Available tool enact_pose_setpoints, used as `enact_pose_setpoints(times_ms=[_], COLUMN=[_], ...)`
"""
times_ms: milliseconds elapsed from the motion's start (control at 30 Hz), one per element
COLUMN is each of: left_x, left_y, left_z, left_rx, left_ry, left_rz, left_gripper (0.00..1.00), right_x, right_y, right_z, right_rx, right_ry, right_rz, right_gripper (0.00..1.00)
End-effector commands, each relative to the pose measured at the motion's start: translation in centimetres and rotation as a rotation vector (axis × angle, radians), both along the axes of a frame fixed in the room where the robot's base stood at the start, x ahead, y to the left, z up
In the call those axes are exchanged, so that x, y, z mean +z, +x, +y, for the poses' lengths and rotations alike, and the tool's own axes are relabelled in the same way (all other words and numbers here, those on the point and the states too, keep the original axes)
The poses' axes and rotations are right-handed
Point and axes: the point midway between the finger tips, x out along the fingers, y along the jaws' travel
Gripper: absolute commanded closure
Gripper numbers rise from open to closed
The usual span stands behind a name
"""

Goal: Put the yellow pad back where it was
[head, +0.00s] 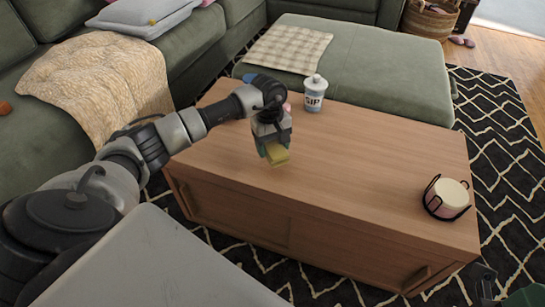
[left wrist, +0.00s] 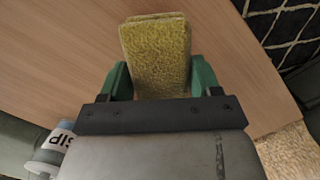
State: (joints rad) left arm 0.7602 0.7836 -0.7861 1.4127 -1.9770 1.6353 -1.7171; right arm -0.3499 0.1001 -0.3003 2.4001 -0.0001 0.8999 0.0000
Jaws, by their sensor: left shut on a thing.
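The yellow pad (head: 278,156) is a small rough-textured block. My left gripper (head: 272,148) is shut on it and holds it above the wooden coffee table (head: 350,160). In the left wrist view the pad (left wrist: 155,55) sits between the two green fingers of the left gripper (left wrist: 160,80) and sticks out past their tips. The table top below the pad looks bare. I cannot tell how high the pad is above it.
A white "SIP" bottle (head: 314,93) stands near the table's far edge, with blue and pink things partly hidden behind my left wrist. A black wire holder with round pieces (head: 447,198) is at the table's right end. The table's middle is clear. A green sofa (head: 200,50) lies beyond.

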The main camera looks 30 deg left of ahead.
Motion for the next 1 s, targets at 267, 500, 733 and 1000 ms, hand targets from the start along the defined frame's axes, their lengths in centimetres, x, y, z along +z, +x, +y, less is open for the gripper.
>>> enact_pose_setpoints(times_ms=[267,500,733,1000], left_x=[-3.7,-4.0,-4.3,-4.3], left_y=[-0.1,0.0,0.0,0.0], left_z=[0.0,0.0,0.0,0.0], left_rx=[0.000,-0.001,-0.001,-0.001], left_ry=[-0.002,0.000,0.000,0.000], left_rz=[0.003,0.001,0.001,0.001], left_gripper=[0.59,0.59,0.32,0.11], right_x=[-1.7,-1.7,-2.0,-1.9], right_y=[0.0,0.0,0.0,0.0], right_z=[0.0,0.0,0.0,0.0], right_rx=[0.000,0.000,0.000,0.000], right_ry=[0.000,0.000,0.000,0.000], right_rz=[-0.001,0.000,0.001,0.001], right_gripper=[0.60,0.60,0.60,0.60])
